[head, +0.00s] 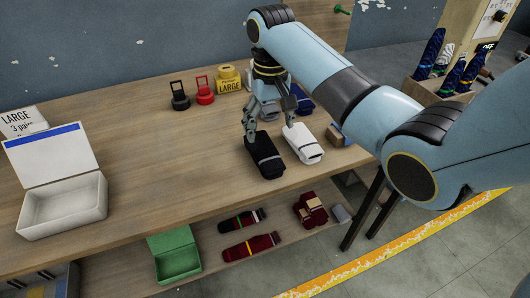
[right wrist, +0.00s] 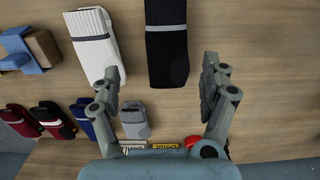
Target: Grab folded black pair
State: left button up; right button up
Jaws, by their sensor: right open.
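The folded black pair (head: 265,155) lies on the wooden table in the head view, with a thin grey stripe across it. It also shows at the top of the right wrist view (right wrist: 167,52). A folded white pair (head: 304,144) with dark stripes lies close beside it, and in the right wrist view (right wrist: 95,45) it is left of the black pair. My right gripper (head: 270,125) is open and empty, above and just behind the black pair. In the right wrist view its fingers (right wrist: 160,85) stand either side of the black pair's near end. My left gripper is not in view.
An open white box (head: 65,208) stands at the left. Black (head: 180,98) and red (head: 205,92) stands and a yellow block (head: 229,79) are at the back. A blue pair (head: 302,99) lies behind the white one. A lower shelf holds a green box (head: 175,258) and dark red socks (head: 250,247).

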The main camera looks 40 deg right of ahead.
aim_at(266, 152)
jog(key=f, duration=0.5)
jog(key=a+f, duration=0.1)
jog(key=f, duration=0.2)
jog(key=shift+f, duration=0.25)
jog(key=shift+c, duration=0.3)
jog(key=c, duration=1.2)
jog(key=shift+r, duration=0.15)
jog(key=shift+c, duration=0.2)
